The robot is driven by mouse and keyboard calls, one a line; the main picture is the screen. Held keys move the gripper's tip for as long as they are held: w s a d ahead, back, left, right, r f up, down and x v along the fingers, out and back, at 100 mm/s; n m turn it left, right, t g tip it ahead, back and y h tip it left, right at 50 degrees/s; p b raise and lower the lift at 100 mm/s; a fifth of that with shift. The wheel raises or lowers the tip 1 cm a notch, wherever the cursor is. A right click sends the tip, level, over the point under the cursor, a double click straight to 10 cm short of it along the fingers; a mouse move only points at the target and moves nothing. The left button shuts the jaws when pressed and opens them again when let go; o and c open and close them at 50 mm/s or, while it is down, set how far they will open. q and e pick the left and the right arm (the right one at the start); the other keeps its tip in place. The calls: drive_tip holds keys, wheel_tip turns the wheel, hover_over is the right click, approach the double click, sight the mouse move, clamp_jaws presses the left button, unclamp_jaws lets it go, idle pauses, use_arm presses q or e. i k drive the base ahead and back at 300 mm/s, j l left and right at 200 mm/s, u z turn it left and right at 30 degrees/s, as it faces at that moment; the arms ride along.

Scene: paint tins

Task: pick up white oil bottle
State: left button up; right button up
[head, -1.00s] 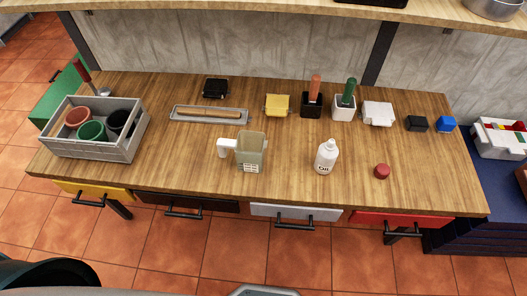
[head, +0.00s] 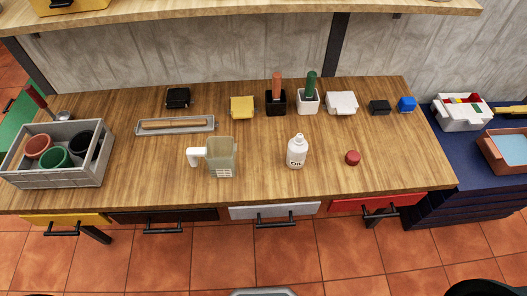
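The white oil bottle (head: 297,152) stands upright on the wooden table, right of the middle, with the word "Oil" on its front. Its top is white and narrow. A red round cap-like piece (head: 352,158) lies on the table to its right. A clear measuring jug (head: 221,158) with a white handle stands to its left. Neither of my grippers shows in the head view.
A grey crate (head: 60,181) with several pots stands at the table's left end. Along the back are a tray (head: 205,124) with a rolling-pin-like rod, a yellow block (head: 242,107), two handled tools in holders and small blocks. The table's front strip is clear.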

sight(298, 147)
drive_tip(key=j+z, duration=0.1)
drive_tip(key=j, duration=0.4)
drive_tip(key=j+z, duration=0.15)
drive_tip(key=j, duration=0.35)
drive_tip(key=k+j+z, duration=0.1)
drive_tip(key=j, duration=0.4)
drive_tip(key=k+j+z, duration=0.1)
drive_tip(key=j, duration=0.4)
drive_tip(key=k+j+z, duration=0.1)
drive_tip(key=j, duration=0.35)
drive_tip(key=k+j+z, duration=0.15)
drive_tip(key=j, duration=0.35)
